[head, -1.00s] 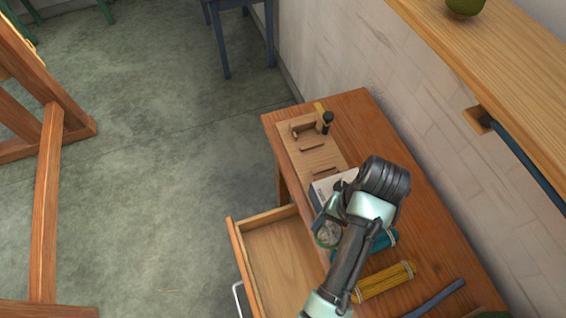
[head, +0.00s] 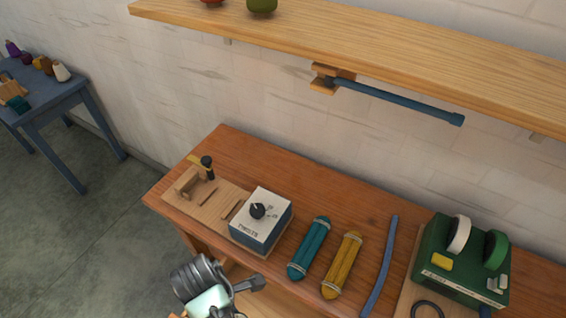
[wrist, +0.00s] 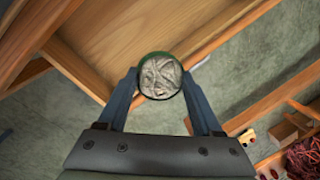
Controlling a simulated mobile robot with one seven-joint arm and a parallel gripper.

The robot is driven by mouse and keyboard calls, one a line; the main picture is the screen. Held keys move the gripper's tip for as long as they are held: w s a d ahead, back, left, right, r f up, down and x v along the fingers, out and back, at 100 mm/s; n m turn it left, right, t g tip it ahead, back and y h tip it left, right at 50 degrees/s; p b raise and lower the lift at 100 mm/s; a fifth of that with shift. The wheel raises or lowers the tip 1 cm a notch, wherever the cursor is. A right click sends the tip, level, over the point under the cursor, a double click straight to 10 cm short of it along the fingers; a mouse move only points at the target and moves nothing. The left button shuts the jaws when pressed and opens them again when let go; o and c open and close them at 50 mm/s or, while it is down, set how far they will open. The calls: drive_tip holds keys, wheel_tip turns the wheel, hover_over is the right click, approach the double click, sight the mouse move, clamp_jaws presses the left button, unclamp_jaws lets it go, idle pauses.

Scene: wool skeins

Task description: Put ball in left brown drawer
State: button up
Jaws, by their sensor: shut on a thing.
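The ball (wrist: 159,76) is round and grey with a crinkled face and a dark green rim. In the wrist view my gripper (wrist: 160,84) is shut on it, one finger on each side. An open wooden drawer (wrist: 128,32) lies behind and above the ball in that picture, and the ball overlaps its edge. I cannot tell the height of the ball over it. In the head view only a strip of the drawer (head: 268,297) shows at the bottom, partly behind my arm. My gripper and the ball cannot be made out there.
The wooden table (head: 345,196) carries a white-topped box with a knob (head: 262,222), a teal skein (head: 309,248), a yellow skein (head: 342,265), a blue rod (head: 381,267) and a green box (head: 450,266). A shelf (head: 370,42) runs above. Red yarn (wrist: 304,160) lies low right in the wrist view.

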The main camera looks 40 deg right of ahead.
drive_tip(key=s+d+f+n+b, duration=0.1)
drive_tip(key=f+n, duration=0.3)
drive_tip(key=f, duration=0.2)
drive_tip(key=s+d+f+n+t+h+b, duration=0.1)
drive_tip(key=s+d+f+n+b, duration=0.1)
drive_tip(key=f+n, duration=0.2)
drive_tip(key=s+d+f+n+b, duration=0.1)
drive_tip(key=f+n, duration=0.3)
drive_tip(key=f, duration=0.4)
drive_tip(key=shift+s+d+f+h+b, duration=0.1)
drive_tip(key=shift+s+d+h+b, duration=0.2)
drive_tip(key=shift+b, duration=0.4)
drive_tip(key=shift+f, duration=0.15)
drive_tip(key=o, duration=1.4)
drive_tip(key=shift+c, duration=0.2)
